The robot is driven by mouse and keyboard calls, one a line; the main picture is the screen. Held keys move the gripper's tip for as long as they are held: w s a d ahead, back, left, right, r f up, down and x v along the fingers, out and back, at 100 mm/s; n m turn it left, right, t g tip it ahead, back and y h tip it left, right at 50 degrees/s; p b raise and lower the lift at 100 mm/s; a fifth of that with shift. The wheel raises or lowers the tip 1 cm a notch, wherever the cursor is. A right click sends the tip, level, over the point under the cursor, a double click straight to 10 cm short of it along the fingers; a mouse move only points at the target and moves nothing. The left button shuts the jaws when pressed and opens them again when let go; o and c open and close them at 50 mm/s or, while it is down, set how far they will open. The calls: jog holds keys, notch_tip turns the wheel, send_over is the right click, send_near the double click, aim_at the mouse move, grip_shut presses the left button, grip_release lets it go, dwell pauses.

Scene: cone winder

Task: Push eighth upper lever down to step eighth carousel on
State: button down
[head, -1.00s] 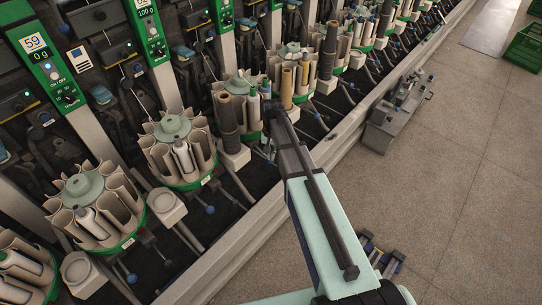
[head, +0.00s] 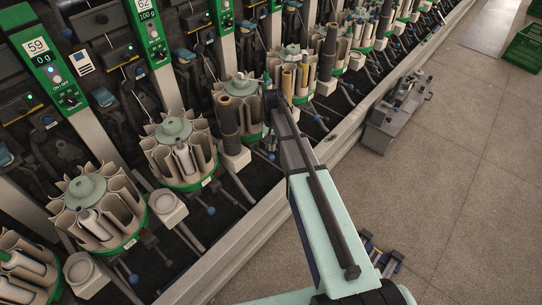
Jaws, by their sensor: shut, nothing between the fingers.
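The carousels stand in a row along the machine. One (head: 239,86) is just left of my wrist, with a dark brown tube (head: 228,114) beside it. Small levers with blue knobs (head: 211,210) stick out low beside the carousels. I cannot tell which lever is the eighth upper one. My gripper (head: 270,138) is small and dark at the far end of my arm, close to the machine beside that carousel. It is shut and empty. My arm partly hides this spot, and contact with a lever cannot be made out.
A long pale rail (head: 233,240) edges the machine. Green panels (head: 48,62) on posts rise behind the carousels. A grey box with tools (head: 391,120) stands on the floor to the right, and a green crate (head: 525,48) lies farther off. The floor right of the rail is mostly clear.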

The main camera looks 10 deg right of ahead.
notch_tip(320, 180, up, 8)
dwell(0.4)
dwell(0.3)
jog(key=s+f+n+g, duration=0.1)
jog(key=s+f+g, duration=0.1)
jog(key=s+f, duration=0.8)
jog(key=s+f+n+g, duration=0.1)
jog(key=s+f, duration=1)
jog(key=s, duration=1.3)
jog(key=s+f+n+g, duration=0.2)
jog(key=s+f, duration=0.9)
jog(key=s, duration=0.6)
jog(key=shift+a+g, duration=0.3)
jog(key=shift+a, duration=0.1)
jog(key=shift+f, duration=0.1)
dwell(0.8)
